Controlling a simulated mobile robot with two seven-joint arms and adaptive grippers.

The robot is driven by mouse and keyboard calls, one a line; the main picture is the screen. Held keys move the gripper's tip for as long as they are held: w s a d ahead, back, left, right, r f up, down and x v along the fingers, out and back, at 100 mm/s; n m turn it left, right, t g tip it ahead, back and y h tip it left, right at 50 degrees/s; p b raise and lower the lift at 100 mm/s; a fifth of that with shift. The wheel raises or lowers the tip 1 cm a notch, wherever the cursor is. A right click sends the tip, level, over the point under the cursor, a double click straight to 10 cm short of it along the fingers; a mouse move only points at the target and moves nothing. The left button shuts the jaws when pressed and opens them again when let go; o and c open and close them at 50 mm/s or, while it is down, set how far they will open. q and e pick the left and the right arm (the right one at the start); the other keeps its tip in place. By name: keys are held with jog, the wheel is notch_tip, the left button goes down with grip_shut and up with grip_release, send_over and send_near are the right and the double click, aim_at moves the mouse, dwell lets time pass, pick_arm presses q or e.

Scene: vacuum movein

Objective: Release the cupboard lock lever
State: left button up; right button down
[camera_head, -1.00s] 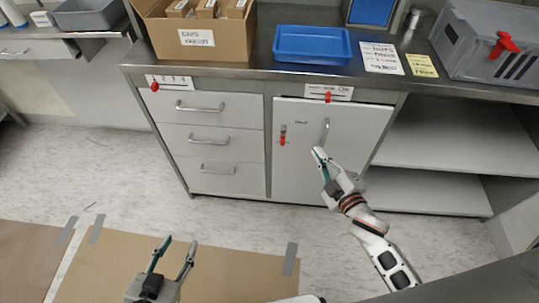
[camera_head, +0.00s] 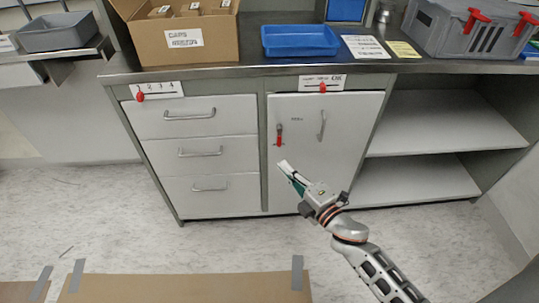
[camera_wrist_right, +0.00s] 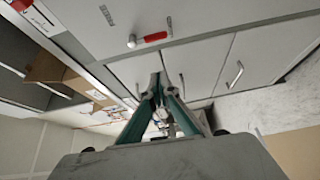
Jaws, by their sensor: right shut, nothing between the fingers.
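The red lock lever (camera_head: 279,134) hangs downward on the left side of the white cupboard door (camera_head: 325,160). In the right wrist view the lever (camera_wrist_right: 150,38) shows as a red handle with a metal knob, beyond my fingertips. My right gripper (camera_head: 284,166) is in front of the cupboard door, just below the lever in the picture and apart from it. Its fingers are shut and empty; the tips also show in the right wrist view (camera_wrist_right: 162,82). My left gripper is out of the head view.
A vertical door handle (camera_head: 322,126) is right of the lever. A drawer stack (camera_head: 195,150) stands to the left, open shelves (camera_head: 440,125) to the right. On the worktop are a cardboard box (camera_head: 185,40), a blue tray (camera_head: 300,40) and a grey case (camera_head: 465,35).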

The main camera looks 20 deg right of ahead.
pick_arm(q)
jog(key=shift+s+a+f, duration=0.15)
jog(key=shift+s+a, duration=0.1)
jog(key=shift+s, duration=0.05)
pick_arm(e)
jog(key=shift+a+f+n, duration=0.15)
jog(key=shift+a+n, duration=0.15)
jog(key=shift+w, duration=0.1)
jog(key=b+x, duration=0.1)
jog(key=x, duration=0.9)
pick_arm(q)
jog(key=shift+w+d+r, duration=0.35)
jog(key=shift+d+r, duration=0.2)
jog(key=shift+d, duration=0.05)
pick_arm(e)
jog(key=shift+s+d, duration=0.15)
jog(key=shift+d, duration=0.85)
jog(key=shift+s+d, duration=0.15)
jog(key=shift+d, duration=0.85)
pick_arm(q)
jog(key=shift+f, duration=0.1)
